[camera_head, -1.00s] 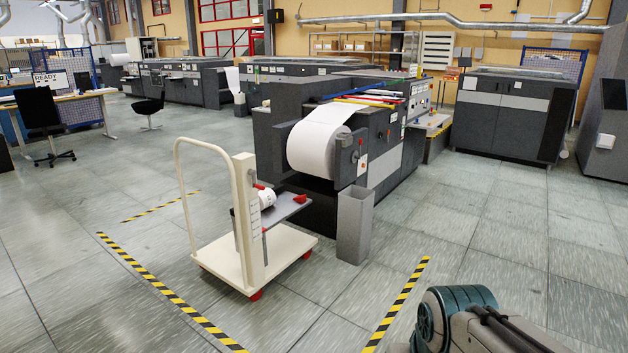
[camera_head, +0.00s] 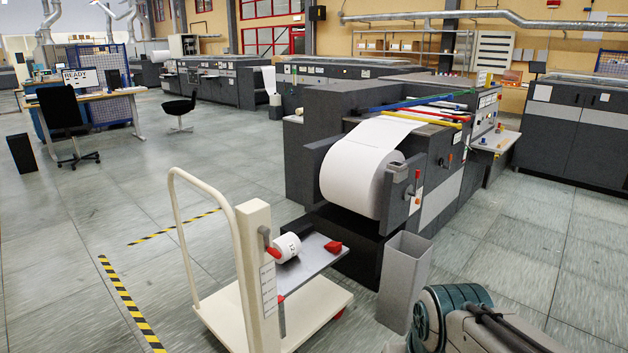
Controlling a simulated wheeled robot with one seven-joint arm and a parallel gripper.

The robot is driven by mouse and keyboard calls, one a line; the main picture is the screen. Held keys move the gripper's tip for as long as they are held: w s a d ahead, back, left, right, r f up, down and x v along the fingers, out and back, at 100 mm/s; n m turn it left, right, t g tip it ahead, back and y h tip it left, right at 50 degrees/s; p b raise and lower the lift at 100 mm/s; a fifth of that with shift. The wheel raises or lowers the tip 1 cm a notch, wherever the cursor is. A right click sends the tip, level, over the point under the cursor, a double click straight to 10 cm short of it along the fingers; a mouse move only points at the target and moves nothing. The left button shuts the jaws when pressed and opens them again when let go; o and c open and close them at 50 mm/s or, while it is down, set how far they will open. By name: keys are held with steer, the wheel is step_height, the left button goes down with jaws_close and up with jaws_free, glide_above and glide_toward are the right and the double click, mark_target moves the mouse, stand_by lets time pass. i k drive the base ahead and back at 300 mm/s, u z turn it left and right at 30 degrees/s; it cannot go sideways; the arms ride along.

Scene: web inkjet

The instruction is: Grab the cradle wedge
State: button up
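A small red wedge-shaped piece (camera_head: 333,247) lies on the right part of the grey cradle plate (camera_head: 316,264) of the cream trolley; it looks like the cradle wedge. Another red piece (camera_head: 272,252) shows at the left of the plate, beside the post, partly hidden by it; I cannot tell whether it is a wedge or a handle. A small white roll (camera_head: 287,247) with dark print rests on the plate between them. My gripper is out of view; only part of my arm shows at the lower right, apart from the trolley.
The trolley (camera_head: 318,300) has a tall hoop handle and post on its left. A grey open bin (camera_head: 403,285) stands right of it. Behind is a dark press (camera_head: 300,160) with a large paper roll (camera_head: 352,180). Floor (camera_head: 90,215) is clear at left, with yellow-black tape.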

mark_target(334, 246)
steer(key=z, duration=0.05)
steer(key=i, duration=0.85)
steer(key=z, duration=0.4)
steer(key=i, duration=2.35)
steer(key=u, duration=0.4)
